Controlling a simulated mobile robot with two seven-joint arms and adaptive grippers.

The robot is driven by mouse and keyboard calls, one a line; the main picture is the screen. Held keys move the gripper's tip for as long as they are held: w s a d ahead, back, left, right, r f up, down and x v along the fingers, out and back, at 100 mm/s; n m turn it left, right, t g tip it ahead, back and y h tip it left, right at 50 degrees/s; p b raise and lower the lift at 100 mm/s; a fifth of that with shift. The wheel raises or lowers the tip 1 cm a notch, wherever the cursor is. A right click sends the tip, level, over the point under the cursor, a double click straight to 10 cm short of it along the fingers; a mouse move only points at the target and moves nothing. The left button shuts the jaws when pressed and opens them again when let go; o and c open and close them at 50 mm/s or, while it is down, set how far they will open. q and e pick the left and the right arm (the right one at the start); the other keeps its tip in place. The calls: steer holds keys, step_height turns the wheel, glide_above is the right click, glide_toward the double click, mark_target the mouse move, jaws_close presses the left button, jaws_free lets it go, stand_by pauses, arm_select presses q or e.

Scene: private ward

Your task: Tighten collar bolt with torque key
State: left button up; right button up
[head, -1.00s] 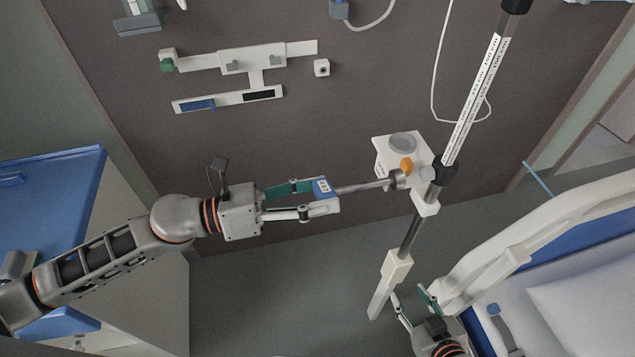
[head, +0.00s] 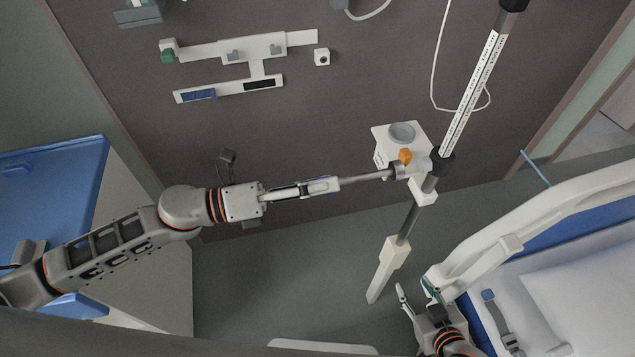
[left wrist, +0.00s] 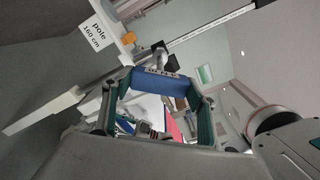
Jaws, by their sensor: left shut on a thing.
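The torque key (head: 362,179) has a grey shaft and a blue grip (left wrist: 160,90), which shows in the left wrist view. My left gripper (head: 325,185) is shut on that grip. The key's round head (head: 397,171) is at the collar on the upright pole (head: 408,225), next to an orange knob (head: 405,156). The bolt is hidden by the head, so I cannot tell how it seats. The black part of the collar (head: 440,162) circles the pole.
A white bracket (head: 385,140) with a grey round cup sits behind the collar; its label reads "pole 160 cm" (left wrist: 97,36) in the left wrist view. The bed (head: 560,270) fills the right. A blue-topped cabinet (head: 50,190) stands left.

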mark_target(348, 177)
arm_select(q)
steer(key=shift+x, duration=1.5)
steer(key=shift+d, duration=0.1)
steer(key=shift+w+d, duration=0.15)
steer(key=shift+d, duration=0.2)
steer(key=shift+w+d, duration=0.1)
steer(key=shift+d, duration=0.2)
stand_by(0.3)
steer(key=shift+w+d, duration=0.15)
steer(key=shift+d, duration=0.25)
stand_by(0.3)
